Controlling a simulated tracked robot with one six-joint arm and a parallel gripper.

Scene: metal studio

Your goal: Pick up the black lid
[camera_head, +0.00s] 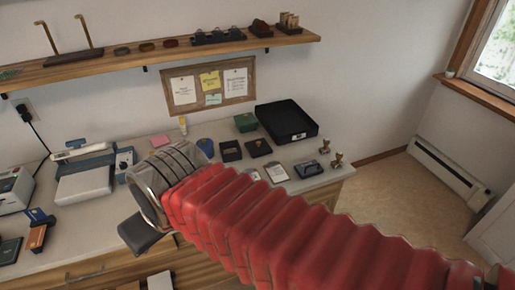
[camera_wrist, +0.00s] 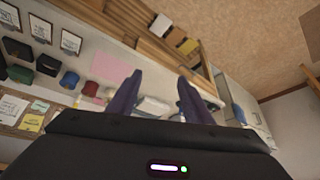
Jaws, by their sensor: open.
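A small black square piece (camera_head: 258,147), which looks like the lid, lies on the grey desk, right of a small open black box (camera_head: 230,151). I cannot be sure which of the two is the lid. In the wrist view a dark piece (camera_wrist: 18,47) and the dark box (camera_wrist: 47,61) show at the left. My gripper (camera_wrist: 158,76) is open and empty, its two dark fingers apart, well to the side of both pieces. In the head view my red sleeved arm and metal wrist hide the fingers and part of the desk.
A large black tray (camera_head: 304,134) and a green box (camera_head: 245,122) stand behind. Clipboards (camera_head: 276,172) and stamps (camera_head: 337,160) lie toward the right front. A blue round object (camera_head: 205,147) sits near my wrist. A wall shelf (camera_head: 180,51) overhangs the desk.

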